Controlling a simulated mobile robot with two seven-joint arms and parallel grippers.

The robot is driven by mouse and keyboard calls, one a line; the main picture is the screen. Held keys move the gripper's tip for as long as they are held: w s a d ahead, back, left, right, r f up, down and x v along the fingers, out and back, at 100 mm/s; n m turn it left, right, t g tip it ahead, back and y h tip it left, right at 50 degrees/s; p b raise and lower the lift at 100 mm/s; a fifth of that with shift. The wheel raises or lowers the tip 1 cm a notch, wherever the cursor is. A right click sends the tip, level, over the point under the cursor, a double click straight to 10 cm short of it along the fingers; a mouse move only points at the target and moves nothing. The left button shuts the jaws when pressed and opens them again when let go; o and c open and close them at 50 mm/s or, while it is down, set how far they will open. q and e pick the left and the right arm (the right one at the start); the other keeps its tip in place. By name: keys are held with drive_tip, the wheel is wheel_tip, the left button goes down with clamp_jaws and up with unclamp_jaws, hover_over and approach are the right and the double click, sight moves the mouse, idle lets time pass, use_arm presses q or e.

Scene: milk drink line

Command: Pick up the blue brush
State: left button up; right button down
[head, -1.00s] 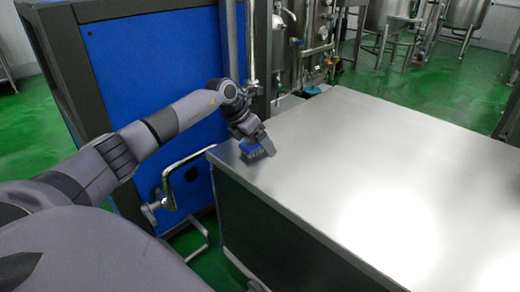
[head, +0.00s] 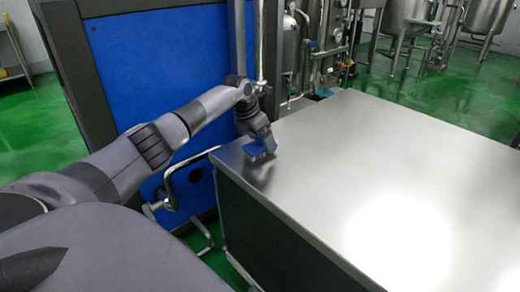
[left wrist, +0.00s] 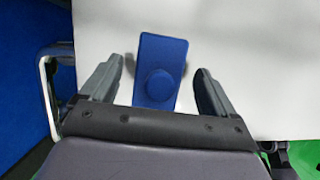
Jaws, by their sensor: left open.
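The blue brush (head: 256,148) lies on the steel table (head: 330,170) near its left corner in the head view. In the left wrist view the brush (left wrist: 161,70) shows as a blue block with a round knob on top. My left gripper (head: 265,140) is above the brush. In the left wrist view the left gripper (left wrist: 157,85) is open, with one finger on each side of the brush and a gap on both sides. The near end of the brush is partly hidden by the gripper body. My right gripper is not in view.
A blue panel machine (head: 160,80) with a dark frame stands left of the table. A bent metal pipe handle (head: 175,178) is close to the table's left side. The rest of the tabletop is clear. Steel tanks (head: 408,18) stand at the back on a green floor.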

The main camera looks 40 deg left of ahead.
use_arm(q)
drive_tip(key=shift+w+f, duration=0.2)
drive_tip(key=shift+f, duration=0.35)
drive_tip(key=shift+c, duration=0.6)
drive_tip(key=c, duration=1.1)
drive_tip(key=shift+c, duration=0.2)
drive_tip(key=shift+r, duration=0.1)
wheel_tip(320, 180, up, 20)
drive_tip(key=p, duration=0.3)
